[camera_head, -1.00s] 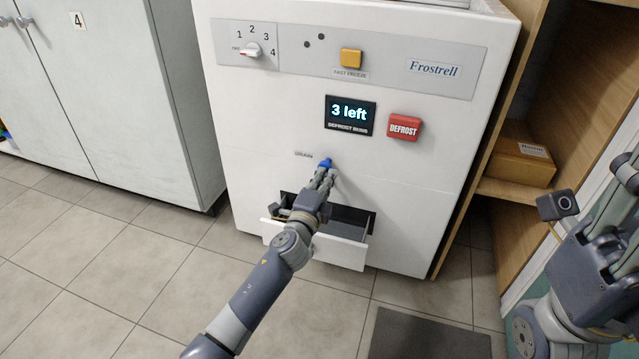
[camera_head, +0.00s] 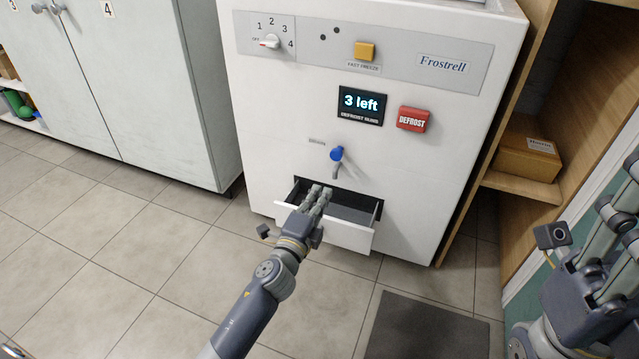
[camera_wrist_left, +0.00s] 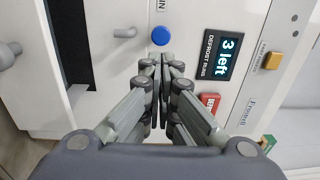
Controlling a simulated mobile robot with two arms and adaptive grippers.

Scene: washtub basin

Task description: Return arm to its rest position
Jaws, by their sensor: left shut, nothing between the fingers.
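My left gripper (camera_head: 318,192) is shut and empty. In the head view it appears over the open drawer (camera_head: 352,237) at the bottom of the white freezer (camera_head: 420,180), apart from the blue drain knob (camera_head: 337,153) above it. In the left wrist view the closed fingers (camera_wrist_left: 163,62) show below the blue knob (camera_wrist_left: 161,35), with the grey spout (camera_wrist_left: 125,32) to its left. My right gripper (camera_head: 605,250) is at the right edge, partly cut off; its fingertips do not show clearly.
The display (camera_head: 361,105) reads "3 left", beside a red defrost button (camera_head: 412,119). A wooden shelf with a box (camera_head: 527,158) stands at the right. Grey cabinets (camera_head: 140,90) are at the left. A dark mat (camera_head: 425,327) lies on the tiled floor, which has free room at left.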

